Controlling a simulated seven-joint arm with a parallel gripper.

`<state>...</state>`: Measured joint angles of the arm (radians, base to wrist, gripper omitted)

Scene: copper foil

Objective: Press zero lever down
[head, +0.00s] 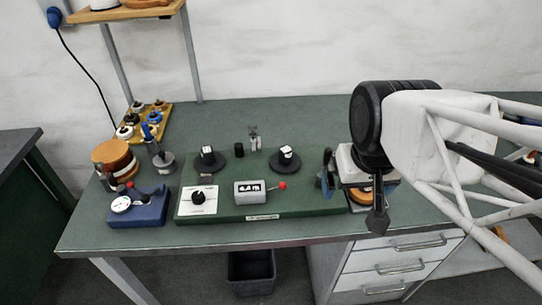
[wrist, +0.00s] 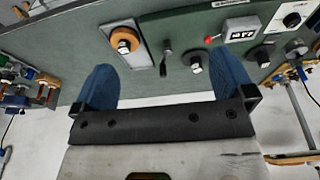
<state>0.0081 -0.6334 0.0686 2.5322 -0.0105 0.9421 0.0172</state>
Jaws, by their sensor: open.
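The zero lever appears to be the short lever with a red ball (head: 282,185) on the right side of the grey counter box (head: 248,199). The red ball (wrist: 208,40) also shows in the wrist view, beside the counter (wrist: 240,30). The lever stands out sideways, tilted slightly up. My gripper (wrist: 165,62) is open and empty, with blue fingers spread wide. In the head view it hangs over the right end of the green base, to the right of the lever and apart from it. My arm partly hides that end.
The green base (head: 320,203) carries two black spool posts (head: 286,157) and a white dial plate (head: 198,200). A blue gauge (head: 138,207) and a copper-coloured roll (head: 115,158) stand at left. An orange disc (wrist: 124,40) on a white plate lies near my gripper.

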